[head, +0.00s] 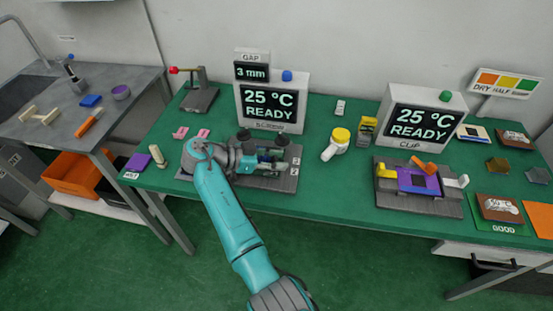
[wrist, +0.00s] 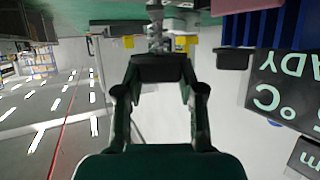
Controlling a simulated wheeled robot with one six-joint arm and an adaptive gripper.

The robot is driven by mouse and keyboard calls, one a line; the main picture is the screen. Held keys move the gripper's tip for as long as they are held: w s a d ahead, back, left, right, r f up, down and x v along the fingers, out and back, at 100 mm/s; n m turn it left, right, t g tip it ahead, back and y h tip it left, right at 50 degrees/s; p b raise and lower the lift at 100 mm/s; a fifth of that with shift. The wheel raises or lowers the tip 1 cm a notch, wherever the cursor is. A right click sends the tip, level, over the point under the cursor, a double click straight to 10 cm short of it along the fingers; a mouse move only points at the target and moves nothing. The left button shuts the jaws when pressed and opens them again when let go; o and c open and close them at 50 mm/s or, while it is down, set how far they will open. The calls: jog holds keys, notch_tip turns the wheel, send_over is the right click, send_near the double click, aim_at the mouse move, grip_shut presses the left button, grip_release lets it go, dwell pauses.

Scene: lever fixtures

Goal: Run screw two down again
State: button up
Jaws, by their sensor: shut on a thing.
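The screw fixture (head: 283,183) is a grey base on the green bench with dark knobs on top. A dark knob (head: 282,141) stands at its right rear, and another rear knob (head: 243,135) is at its left. My gripper (head: 262,161) is low over the fixture, partly hidden by my wrist. In the wrist view, my gripper (wrist: 159,72) is shut on a dark knob-like piece (wrist: 158,67) between its fingertips. I cannot tell which screw it belongs to. The screw display (head: 268,105) reads 25 °C READY, and the gap display (head: 252,72) reads 3 mm.
A clip fixture (head: 430,203) with purple, yellow and orange parts stands right, before its display (head: 423,122). A yellow-capped white bottle (head: 337,145) lies between the fixtures. Pink pieces (head: 181,133) and a red-tipped lever stand (head: 199,95) are left. The bench middle front is clear.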

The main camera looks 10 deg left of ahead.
jog(key=shift+f+g, duration=0.15)
jog(key=shift+g, duration=0.15)
jog(key=o, duration=1.2)
jog(key=shift+c, duration=0.2)
jog(key=shift+a, duration=0.1)
jog(key=v, duration=0.7)
